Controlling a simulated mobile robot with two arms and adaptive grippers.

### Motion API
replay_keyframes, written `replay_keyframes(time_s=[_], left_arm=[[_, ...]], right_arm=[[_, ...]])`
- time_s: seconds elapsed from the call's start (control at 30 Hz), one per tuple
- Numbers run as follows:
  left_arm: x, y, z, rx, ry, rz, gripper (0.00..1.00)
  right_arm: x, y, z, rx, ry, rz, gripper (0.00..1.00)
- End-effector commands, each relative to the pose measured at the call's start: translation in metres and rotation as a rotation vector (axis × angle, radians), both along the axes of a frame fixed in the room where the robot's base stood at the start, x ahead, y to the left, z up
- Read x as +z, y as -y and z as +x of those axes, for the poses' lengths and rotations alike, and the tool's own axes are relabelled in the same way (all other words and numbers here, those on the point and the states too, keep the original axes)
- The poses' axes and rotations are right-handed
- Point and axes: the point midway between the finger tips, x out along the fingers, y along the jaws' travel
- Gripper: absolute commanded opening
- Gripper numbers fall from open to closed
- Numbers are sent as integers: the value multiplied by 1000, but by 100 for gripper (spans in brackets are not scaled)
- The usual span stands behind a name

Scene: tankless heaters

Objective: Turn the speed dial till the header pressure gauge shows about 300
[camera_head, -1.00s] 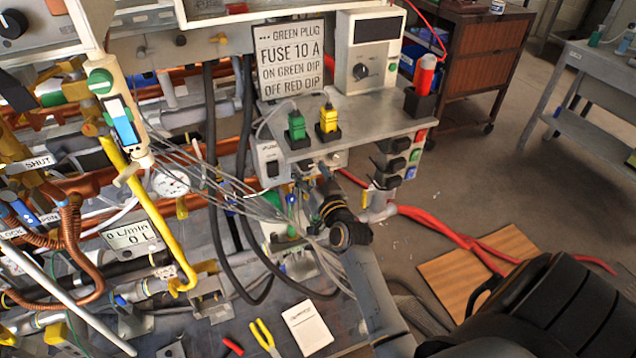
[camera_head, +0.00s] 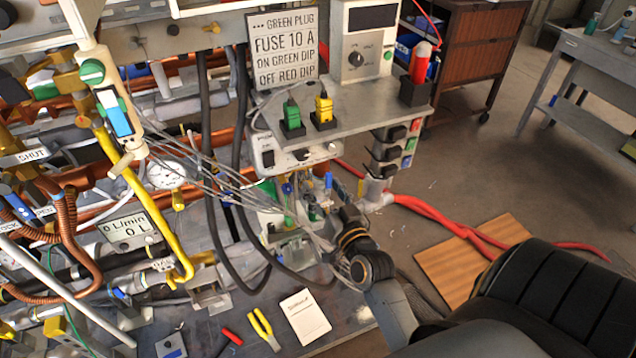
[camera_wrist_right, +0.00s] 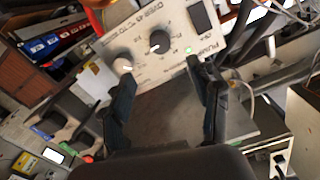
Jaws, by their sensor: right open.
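The pump panel (camera_head: 263,158) hangs under a grey shelf in the head view. The dial (camera_head: 302,155), a small black knob, is on its front. In the right wrist view the dial (camera_wrist_right: 158,42) shows clearly, with a white pointer mark, a lit green lamp (camera_wrist_right: 188,50) and a black switch (camera_wrist_right: 200,15) beside it. My right gripper (camera_wrist_right: 162,78) is open and empty, its fingers apart and short of the panel. In the head view it is below the panel, partly hidden. A round white gauge (camera_head: 166,175) is at the left; its needle is too small to read. My left gripper is out of view.
A digital meter (camera_head: 130,231) reads 0 L/min. Thin grey cables (camera_head: 215,170) run between the pipes and the panel area. The shelf (camera_head: 350,108) overhangs the panel. Black switches (camera_head: 388,152) are on its right side. Yellow pliers (camera_head: 264,330) lie on the bench below.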

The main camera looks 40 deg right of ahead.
Motion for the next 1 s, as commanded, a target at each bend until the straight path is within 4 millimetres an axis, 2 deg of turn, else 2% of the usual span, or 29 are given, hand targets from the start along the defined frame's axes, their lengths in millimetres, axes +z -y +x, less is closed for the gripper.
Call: replay_keyframes(time_s=[0.27,0.37,0.47,0.57,0.6,0.67,0.7,0.8,0.87,0.9,0.97,1.0], left_arm=[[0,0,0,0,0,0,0],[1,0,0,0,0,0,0],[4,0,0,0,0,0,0],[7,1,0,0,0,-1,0],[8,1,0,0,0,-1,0],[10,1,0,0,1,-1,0],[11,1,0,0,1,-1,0],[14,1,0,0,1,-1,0],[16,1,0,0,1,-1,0],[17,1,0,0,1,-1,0],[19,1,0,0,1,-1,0],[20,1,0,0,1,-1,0]], right_arm=[[-3,-1,1,1,-6,1,61],[-24,-6,2,16,-50,6,61],[-72,-21,3,48,-150,18,61],[-141,-43,-5,98,-295,24,61],[-169,-53,-11,119,-357,25,61],[-211,-67,-25,152,-451,23,61],[-238,-77,-37,175,-514,21,61],[-302,-98,-74,231,-672,8,61],[-338,-109,-102,265,-765,-3,61],[-360,-115,-122,288,-828,-11,61],[-391,-123,-156,321,-922,-27,61],[-410,-127,-180,344,-986,-39,61]])
